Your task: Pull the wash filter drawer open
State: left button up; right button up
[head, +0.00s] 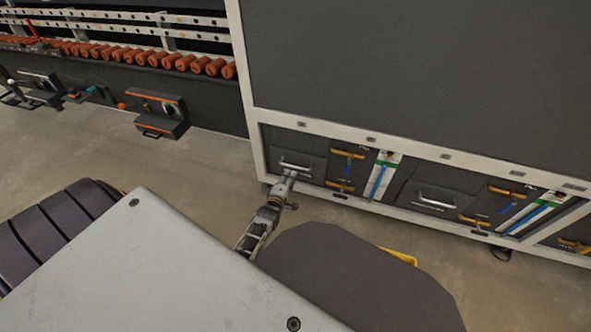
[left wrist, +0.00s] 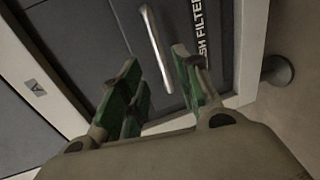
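The wash filter drawer (head: 312,176) is a dark grey front low in the large cabinet, at the lower left of its panel. It looks flush with the panel. Its silver bar handle (head: 296,166) shows just above my left gripper (head: 288,180). In the left wrist view, the handle (left wrist: 156,46) appears between the two green-padded fingers of my left gripper (left wrist: 156,66), which are spread apart. White lettering ending in "SH FILTER" (left wrist: 203,35) shows beside the handle. I cannot tell whether the fingers touch the handle. My right gripper is not in view.
A similar drawer with a silver handle (head: 436,200) is further right. Orange valve handles (head: 347,154) and blue levers (head: 378,180) sit between the drawers. The floor (head: 200,165) left of the cabinet is clear. A rack with several orange rollers (head: 150,58) stands at the back left.

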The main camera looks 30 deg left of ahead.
aim_at(295, 167)
pick_arm(q)
jog(key=shift+b+x, duration=2.1)
jog(key=shift+x, duration=2.3)
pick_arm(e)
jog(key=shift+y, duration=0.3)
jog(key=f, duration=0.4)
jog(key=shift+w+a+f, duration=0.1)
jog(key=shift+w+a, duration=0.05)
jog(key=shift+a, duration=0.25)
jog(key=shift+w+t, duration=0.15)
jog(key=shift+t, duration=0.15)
pick_arm(q)
jog(key=shift+c, duration=0.8)
grip_shut()
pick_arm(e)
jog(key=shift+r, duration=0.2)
